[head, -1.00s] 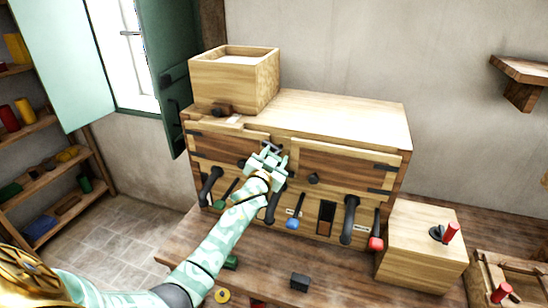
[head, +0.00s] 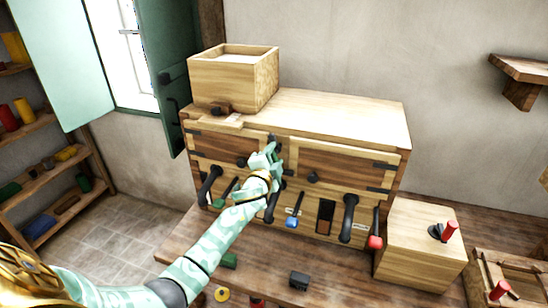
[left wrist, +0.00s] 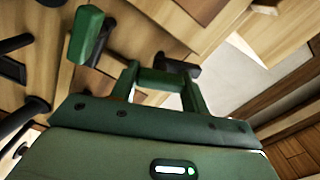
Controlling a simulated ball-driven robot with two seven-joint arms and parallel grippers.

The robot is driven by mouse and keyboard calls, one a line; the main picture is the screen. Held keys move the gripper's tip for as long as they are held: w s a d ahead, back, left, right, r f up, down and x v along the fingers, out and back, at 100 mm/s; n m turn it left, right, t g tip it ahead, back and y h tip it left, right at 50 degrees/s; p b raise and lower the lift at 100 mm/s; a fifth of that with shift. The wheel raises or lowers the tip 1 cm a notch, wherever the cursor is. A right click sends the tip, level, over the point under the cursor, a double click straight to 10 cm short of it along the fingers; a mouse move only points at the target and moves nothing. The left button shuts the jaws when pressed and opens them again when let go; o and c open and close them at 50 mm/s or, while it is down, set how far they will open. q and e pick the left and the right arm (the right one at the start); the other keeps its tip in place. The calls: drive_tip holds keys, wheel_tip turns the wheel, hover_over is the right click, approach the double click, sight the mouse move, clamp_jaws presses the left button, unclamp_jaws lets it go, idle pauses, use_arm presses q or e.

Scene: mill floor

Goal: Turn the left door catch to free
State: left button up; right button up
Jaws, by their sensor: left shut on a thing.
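The wooden cabinet's left door (head: 222,149) has dark hinges and a small dark knob (head: 241,162), and it looks closed. The dark left door catch (head: 273,140) is at that door's right edge, mostly hidden behind my left gripper (head: 268,155). That gripper is shut on the catch. In the left wrist view, the green fingers (left wrist: 160,80) are close together, with the dark catch (left wrist: 180,66) at their tips. The exact angle of the catch is hard to tell. My right gripper is not in view.
Below the doors are black handles (head: 348,218) and levers with green (head: 219,203), blue (head: 291,222) and red (head: 375,242) ends. The right door (head: 345,165) looks closed. An open wooden box (head: 232,82) stands on top. A wooden block (head: 420,250) stands right.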

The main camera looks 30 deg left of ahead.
use_arm(q)
drive_tip(key=shift+f+m, duration=0.1)
drive_tip(key=shift+m, duration=0.3)
drive_tip(key=o, duration=1)
drive_tip(key=v, duration=1.6)
drive_tip(key=shift+s+p, duration=0.2)
drive_tip(key=shift+p, duration=0.1)
